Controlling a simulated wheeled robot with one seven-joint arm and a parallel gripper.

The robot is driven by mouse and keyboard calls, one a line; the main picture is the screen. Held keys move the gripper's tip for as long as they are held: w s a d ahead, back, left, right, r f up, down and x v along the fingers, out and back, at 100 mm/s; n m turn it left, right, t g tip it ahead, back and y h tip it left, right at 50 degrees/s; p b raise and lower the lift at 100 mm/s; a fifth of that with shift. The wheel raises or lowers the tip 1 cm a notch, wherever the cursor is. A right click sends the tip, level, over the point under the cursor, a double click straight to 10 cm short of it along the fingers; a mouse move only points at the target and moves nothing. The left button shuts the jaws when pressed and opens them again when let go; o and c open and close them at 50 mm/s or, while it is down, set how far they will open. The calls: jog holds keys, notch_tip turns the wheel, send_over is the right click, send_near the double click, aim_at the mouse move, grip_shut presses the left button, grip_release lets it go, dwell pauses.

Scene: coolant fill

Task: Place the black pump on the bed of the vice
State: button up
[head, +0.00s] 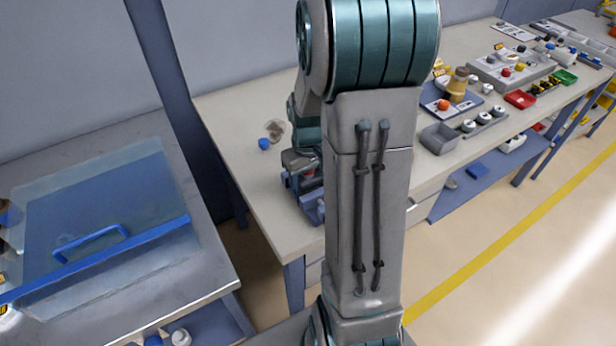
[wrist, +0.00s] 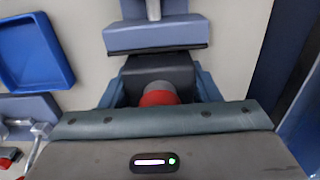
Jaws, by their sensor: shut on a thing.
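The black pump (wrist: 160,72), a dark block with a red round part (wrist: 159,98), is between the fingers of my gripper (wrist: 158,90) in the wrist view. My gripper is shut on it. A blue vice jaw (wrist: 155,36) with a dark edge lies just beyond the pump. The vice (head: 314,208) also shows in the head view, partly hidden behind my arm. The pump and gripper are mostly hidden there. I cannot tell whether the pump touches the vice bed.
The bench (head: 245,165) is clear to the left of the vice, apart from a small blue item (head: 264,143) and a tan one (head: 276,129). A blue tray (wrist: 32,50) lies left in the wrist view. A grey bin (head: 440,138) stands right of my arm.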

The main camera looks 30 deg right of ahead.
jog(key=shift+f, duration=0.2)
jog(key=o, duration=1.1)
jog(key=shift+r, duration=0.1)
